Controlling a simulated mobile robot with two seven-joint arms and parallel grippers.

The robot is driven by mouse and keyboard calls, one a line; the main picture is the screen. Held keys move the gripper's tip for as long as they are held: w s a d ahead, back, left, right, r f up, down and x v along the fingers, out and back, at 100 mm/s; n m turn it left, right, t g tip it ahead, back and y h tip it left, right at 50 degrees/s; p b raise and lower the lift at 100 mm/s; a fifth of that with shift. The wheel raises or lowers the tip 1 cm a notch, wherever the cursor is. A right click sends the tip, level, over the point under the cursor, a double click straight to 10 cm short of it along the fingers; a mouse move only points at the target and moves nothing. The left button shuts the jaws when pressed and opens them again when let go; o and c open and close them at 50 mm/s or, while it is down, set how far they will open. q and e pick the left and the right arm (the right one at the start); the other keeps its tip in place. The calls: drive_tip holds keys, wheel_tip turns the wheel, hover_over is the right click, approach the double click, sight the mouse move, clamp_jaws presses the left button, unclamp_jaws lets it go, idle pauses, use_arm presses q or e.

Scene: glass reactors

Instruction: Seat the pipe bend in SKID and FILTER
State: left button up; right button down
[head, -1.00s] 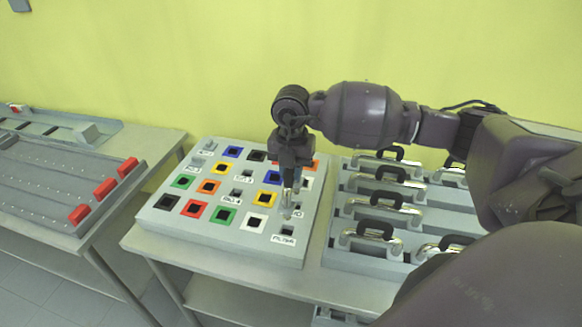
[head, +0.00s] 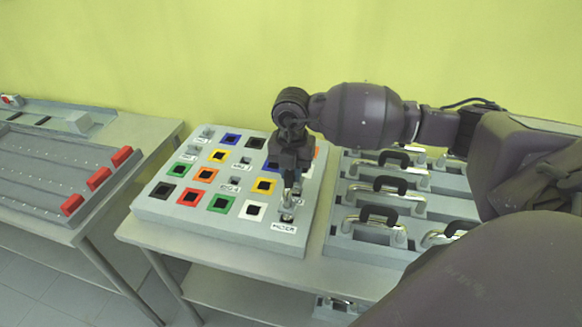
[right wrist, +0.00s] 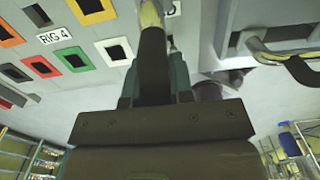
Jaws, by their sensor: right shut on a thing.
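The grey board (head: 200,228) carries coloured square sockets and small labelled sockets. The FILTER label (head: 284,228) is at its front right corner. I cannot make out a SKID label. My right gripper (head: 290,182) points down over this corner. It is shut on the black handle (right wrist: 155,65) of the pipe bend, whose shiny metal shows below the fingers (head: 288,200) and at the top of the right wrist view (right wrist: 151,14). The pipe's lower end is just above or at the FILTER socket; whether it is inside I cannot tell. My left gripper is not in view.
A grey rack (head: 335,240) of several metal pipe bends with black handles stands right of the board. On the left is another table with a grey tray (head: 50,175) and red blocks (head: 98,180). A yellow wall is behind.

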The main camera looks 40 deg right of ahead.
drive_tip(key=shift+f+b, duration=0.4)
drive_tip(key=shift+f, duration=1.2)
drive_tip(key=shift+f, duration=0.3)
drive_tip(key=c, duration=1.3)
unclamp_jaws()
drive_tip(key=o, duration=0.4)
